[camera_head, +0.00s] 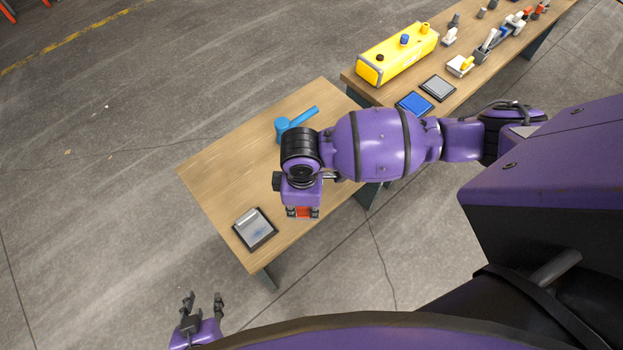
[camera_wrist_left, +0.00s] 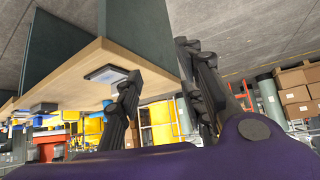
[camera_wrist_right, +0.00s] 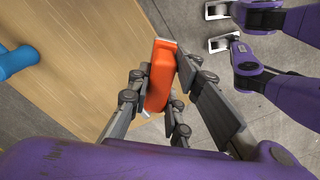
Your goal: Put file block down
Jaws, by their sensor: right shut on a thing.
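The file block is orange-red (camera_wrist_right: 159,76), with a pale strip along one edge. My right gripper (camera_head: 303,213) is shut on it, with fingers on both sides in the right wrist view. In the head view the block (camera_head: 303,211) shows between the fingertips, near the table's front edge; I cannot tell how high above the top it is. My left gripper (camera_head: 203,300) is open and empty, off the table at lower left. Its spread fingers also show in the left wrist view (camera_wrist_left: 165,75).
The wooden table (camera_head: 215,178) bears a dark-edged grey pad (camera_head: 255,230) at its near left corner and a blue tool (camera_head: 294,124) behind my right arm. A second table holds a yellow case (camera_head: 397,55), a blue pad (camera_head: 414,103) and small parts. The table's left middle is clear.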

